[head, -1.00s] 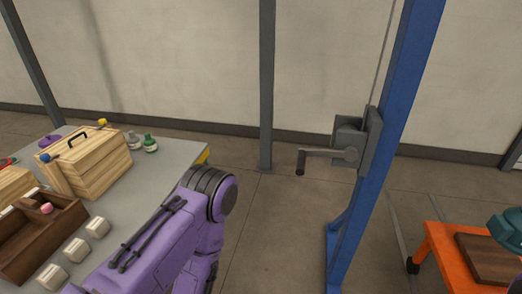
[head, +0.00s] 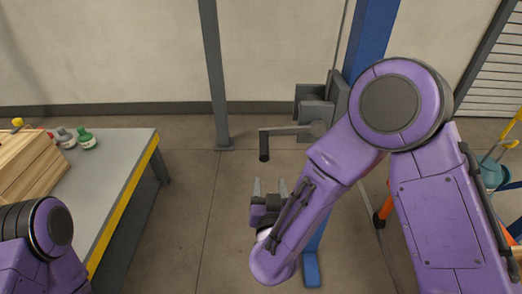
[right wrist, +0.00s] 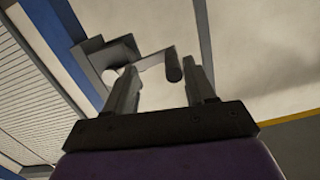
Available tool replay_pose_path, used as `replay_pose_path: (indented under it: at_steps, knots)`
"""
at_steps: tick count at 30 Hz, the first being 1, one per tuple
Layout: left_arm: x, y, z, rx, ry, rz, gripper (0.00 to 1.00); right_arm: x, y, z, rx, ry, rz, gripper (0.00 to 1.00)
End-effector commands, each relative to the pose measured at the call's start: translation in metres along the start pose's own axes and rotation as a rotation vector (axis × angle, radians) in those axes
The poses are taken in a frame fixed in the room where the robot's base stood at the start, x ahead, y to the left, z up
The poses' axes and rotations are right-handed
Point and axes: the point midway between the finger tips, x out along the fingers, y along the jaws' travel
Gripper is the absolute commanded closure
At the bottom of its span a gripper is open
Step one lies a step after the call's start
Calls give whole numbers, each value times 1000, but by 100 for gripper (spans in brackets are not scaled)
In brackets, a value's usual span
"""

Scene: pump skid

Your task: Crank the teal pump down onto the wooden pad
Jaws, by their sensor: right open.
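The winch (head: 318,108) is a grey box on the blue post (head: 370,45). Its crank arm (head: 288,130) points left and ends in a dark grip (head: 264,147) hanging down. My right gripper (head: 270,185) is open and empty, just below the grip in the head view and apart from it. In the right wrist view, the dark grip (right wrist: 173,66) shows between the open fingers (right wrist: 165,75), beyond their tips. The teal pump (head: 492,173) shows only partly at the right, behind my right arm. The wooden pad is hidden. My left gripper is out of view.
A grey column (head: 213,75) stands behind. The floor between table and post is clear.

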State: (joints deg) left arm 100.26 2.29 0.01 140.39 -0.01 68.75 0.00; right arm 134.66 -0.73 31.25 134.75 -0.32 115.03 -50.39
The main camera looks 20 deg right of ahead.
Motion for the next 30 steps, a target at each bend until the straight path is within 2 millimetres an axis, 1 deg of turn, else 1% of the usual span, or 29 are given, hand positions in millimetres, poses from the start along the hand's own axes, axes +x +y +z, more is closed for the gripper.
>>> replay_pose_path:
  at_steps: [1, 2, 3, 5, 8, 12, 15, 18, 22, 29, 30]
  knots:
    - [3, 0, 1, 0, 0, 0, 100, -1, -11, -20, 3, 60, 0, 45]
    - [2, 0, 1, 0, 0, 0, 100, -2, -15, -29, 4, 83, 3, 45]
    - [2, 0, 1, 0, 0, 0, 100, -1, -18, -36, 4, 102, 8, 45]
    - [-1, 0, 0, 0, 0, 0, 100, 4, -19, -42, 4, 112, 12, 45]
    - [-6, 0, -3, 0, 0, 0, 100, 22, -18, -44, 3, 110, 15, 45]
    - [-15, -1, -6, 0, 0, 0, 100, 55, -17, -48, 3, 108, 15, 45]
    - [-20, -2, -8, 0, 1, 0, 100, 76, -16, -50, 2, 108, 15, 45]
    - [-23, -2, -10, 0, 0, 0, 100, 90, -17, -51, 3, 108, 12, 45]
    - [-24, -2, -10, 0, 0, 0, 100, 100, -16, -50, 1, 108, 11, 45]
    - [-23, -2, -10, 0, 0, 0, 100, 101, -16, -49, 0, 108, 10, 45]
    - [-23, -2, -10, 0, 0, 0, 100, 101, -16, -49, 0, 108, 10, 55]
